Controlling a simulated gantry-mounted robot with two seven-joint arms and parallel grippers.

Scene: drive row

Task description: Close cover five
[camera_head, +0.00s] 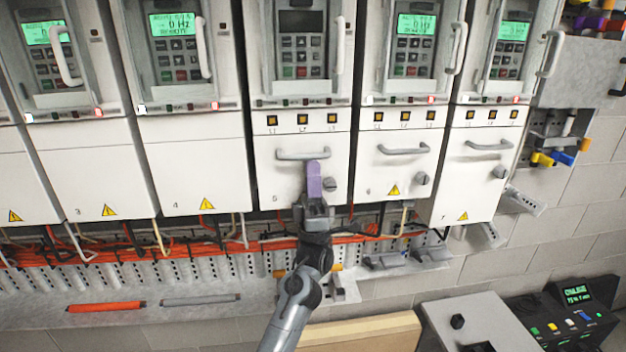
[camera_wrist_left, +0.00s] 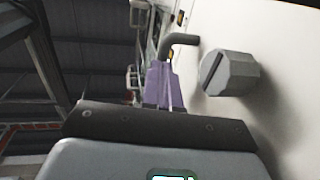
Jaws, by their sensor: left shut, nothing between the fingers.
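Cover five (camera_head: 272,182) is the white lower panel marked 5 on the middle drive. It looks upright and roughly flush with its frame; a small gap cannot be ruled out. Its grey bar handle (camera_head: 290,154) runs across the upper part, and a grey slotted knob (camera_head: 329,185) sits lower right. My left gripper (camera_head: 314,172), with purple fingers, is shut and empty in front of the cover, its tips at the handle's right part. In the left wrist view the fingers (camera_wrist_left: 163,85) point at the handle (camera_wrist_left: 180,41), with the knob (camera_wrist_left: 230,74) to the right. Contact is unclear.
Cover six (camera_head: 375,176) and cover seven (camera_head: 455,185), with handles and knobs, stand to the right. Cover four (camera_head: 185,175) is to the left. Orange cables (camera_head: 130,245) run below. A grey box (camera_head: 480,315) and a control panel (camera_head: 570,315) are lower right.

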